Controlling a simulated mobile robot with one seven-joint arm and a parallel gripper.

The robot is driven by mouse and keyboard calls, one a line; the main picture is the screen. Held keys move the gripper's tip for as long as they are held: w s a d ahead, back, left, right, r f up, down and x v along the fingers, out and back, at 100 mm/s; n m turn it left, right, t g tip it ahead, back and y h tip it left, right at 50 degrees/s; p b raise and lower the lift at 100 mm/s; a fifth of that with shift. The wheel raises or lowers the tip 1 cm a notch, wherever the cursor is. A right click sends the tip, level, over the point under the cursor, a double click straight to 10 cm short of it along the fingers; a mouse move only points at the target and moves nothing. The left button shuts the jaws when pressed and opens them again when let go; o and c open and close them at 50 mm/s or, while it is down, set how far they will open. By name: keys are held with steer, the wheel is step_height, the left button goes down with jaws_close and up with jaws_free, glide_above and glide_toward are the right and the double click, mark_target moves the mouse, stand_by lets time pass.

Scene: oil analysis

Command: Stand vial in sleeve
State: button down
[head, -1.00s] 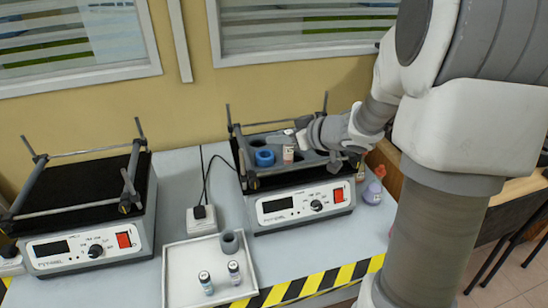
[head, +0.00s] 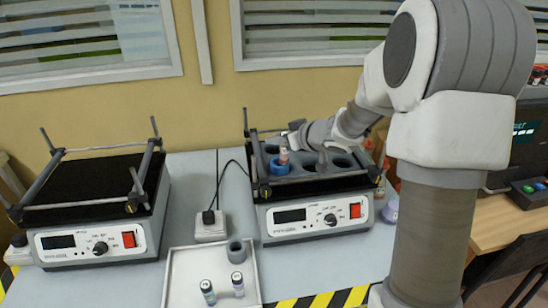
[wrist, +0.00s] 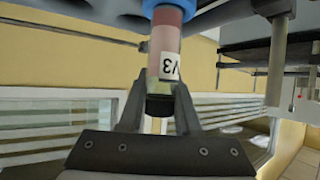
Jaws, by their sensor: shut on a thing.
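A vial (head: 284,156) with a reddish body and a white label marked "V3" (wrist: 168,55) is held by its dark cap end in my gripper (wrist: 159,95). My gripper is over the right-hand shaker in the head view, its fingers shut on the cap. The blue sleeve (head: 263,168) sits in a hole of that shaker's rack. The vial looks upright, with its lower end at the sleeve's mouth; the blue sleeve also shows at the top of the wrist view (wrist: 165,4). I cannot tell how deep the vial reaches into it.
The right shaker (head: 312,222) has a rack with several empty holes and raised bars. A left shaker (head: 95,245) has a bare black top. A white tray (head: 185,262) in front holds two vials (head: 208,291) (head: 238,284) and a grey sleeve (head: 236,251).

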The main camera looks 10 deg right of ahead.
steer(key=shift+w+a+f+b, duration=0.2)
steer(key=shift+f+b, duration=0.2)
steer(key=shift+f, duration=0.4)
steer(key=shift+w+a+f+b, duration=0.15)
steer(key=shift+w+f+b, duration=0.15)
steer(key=shift+f, duration=0.55)
steer(key=shift+w+a+f+b, duration=0.15)
steer(key=shift+f+b, duration=0.3)
steer(key=shift+f, duration=0.35)
steer(key=shift+f, duration=0.15)
steer(key=shift+f, duration=0.1)
steer(key=c, duration=0.6)
jaws_free()
